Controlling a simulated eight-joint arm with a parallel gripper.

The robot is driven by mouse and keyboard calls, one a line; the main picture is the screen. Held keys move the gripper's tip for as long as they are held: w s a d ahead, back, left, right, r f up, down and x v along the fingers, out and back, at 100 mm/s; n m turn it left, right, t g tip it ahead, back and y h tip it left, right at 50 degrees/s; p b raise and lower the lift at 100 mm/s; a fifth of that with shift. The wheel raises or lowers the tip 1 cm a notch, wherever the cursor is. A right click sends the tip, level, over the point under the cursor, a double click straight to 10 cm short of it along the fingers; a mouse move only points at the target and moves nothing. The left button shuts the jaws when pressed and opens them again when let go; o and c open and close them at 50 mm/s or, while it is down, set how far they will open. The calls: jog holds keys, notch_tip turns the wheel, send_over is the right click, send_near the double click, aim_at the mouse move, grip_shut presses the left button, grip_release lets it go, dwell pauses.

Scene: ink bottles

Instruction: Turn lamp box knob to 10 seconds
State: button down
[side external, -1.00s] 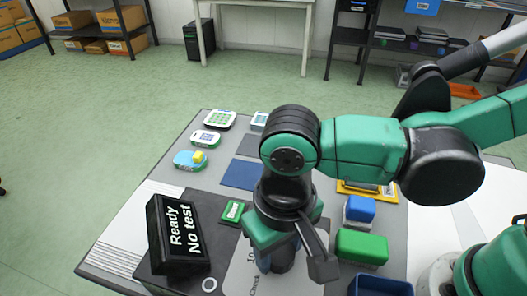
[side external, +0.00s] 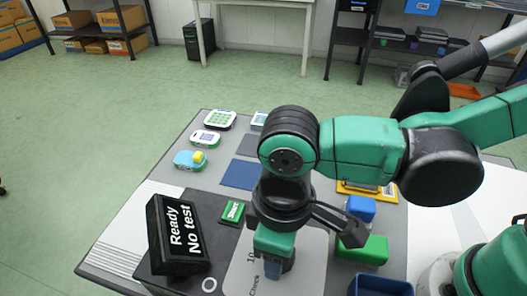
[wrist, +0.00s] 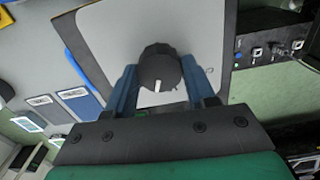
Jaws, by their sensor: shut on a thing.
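The lamp box knob (wrist: 159,66) is round and black, with a white pointer mark that faces the bottom of the wrist view. It stands on a light grey panel (wrist: 205,28), which also shows in the side view (side external: 312,262) with the markings "10" and "Check". My gripper (side external: 273,270) points down over this panel. In the wrist view its two blue fingers are shut on the sides of the knob. In the side view the gripper hides the knob and part of the dial markings, so I cannot read which number the pointer faces.
A black display (side external: 180,237) reading "Ready No test" stands left of the panel. A green START button (side external: 232,211) is behind it. A green block (side external: 362,247), a blue block (side external: 360,208) and a dark blue bin (side external: 380,286) stand close on the right.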

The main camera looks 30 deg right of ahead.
jog(key=shift+n, duration=2)
jog(key=shift+c, duration=1.4)
grip_release()
jog(key=shift+r, duration=2.8)
